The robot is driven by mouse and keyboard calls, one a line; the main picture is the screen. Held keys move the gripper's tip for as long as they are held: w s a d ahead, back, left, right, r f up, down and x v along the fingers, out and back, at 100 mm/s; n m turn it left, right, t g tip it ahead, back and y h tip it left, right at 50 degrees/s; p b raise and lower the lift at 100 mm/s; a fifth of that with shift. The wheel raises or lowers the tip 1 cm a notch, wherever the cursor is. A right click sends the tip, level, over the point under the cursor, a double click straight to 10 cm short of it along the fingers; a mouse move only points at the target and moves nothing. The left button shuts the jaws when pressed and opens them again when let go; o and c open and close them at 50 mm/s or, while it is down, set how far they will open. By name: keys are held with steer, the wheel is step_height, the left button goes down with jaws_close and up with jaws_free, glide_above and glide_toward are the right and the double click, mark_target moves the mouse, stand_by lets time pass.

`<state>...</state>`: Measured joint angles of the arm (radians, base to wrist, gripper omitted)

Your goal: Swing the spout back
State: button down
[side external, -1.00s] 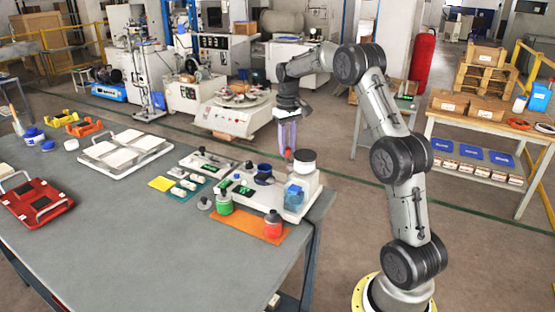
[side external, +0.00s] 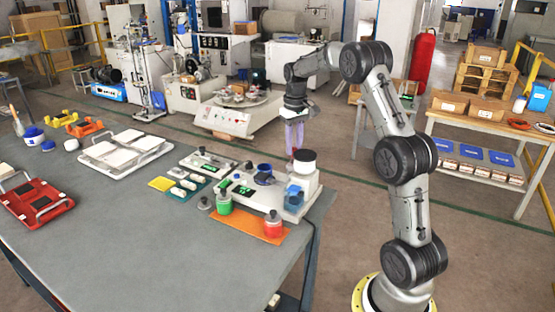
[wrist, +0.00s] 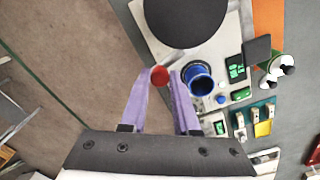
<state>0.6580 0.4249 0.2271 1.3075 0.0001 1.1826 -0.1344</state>
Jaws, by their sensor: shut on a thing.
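The spout's red end (wrist: 159,76) shows between the fingertips of my gripper (wrist: 162,72) in the wrist view. My gripper is shut on it. In the side view my gripper (side external: 295,150) points down with pale purple fingers beside the dispenser (side external: 310,178), a white unit with a dark round top. The dark top also shows in the wrist view (wrist: 185,18).
A white tray with tiles (side external: 124,150) and a red carrier (side external: 36,203) lie left. The front of the grey table (side external: 170,245) is clear.

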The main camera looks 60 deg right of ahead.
steer(key=shift+s, duration=0.1)
steer(key=shift+s+d, duration=0.1)
steer(key=shift+s, duration=0.55)
stand_by(0.3)
steer(key=c, duration=0.6)
jaws_free()
steer(key=shift+c, duration=0.2)
step_height(320, 180, up, 6)
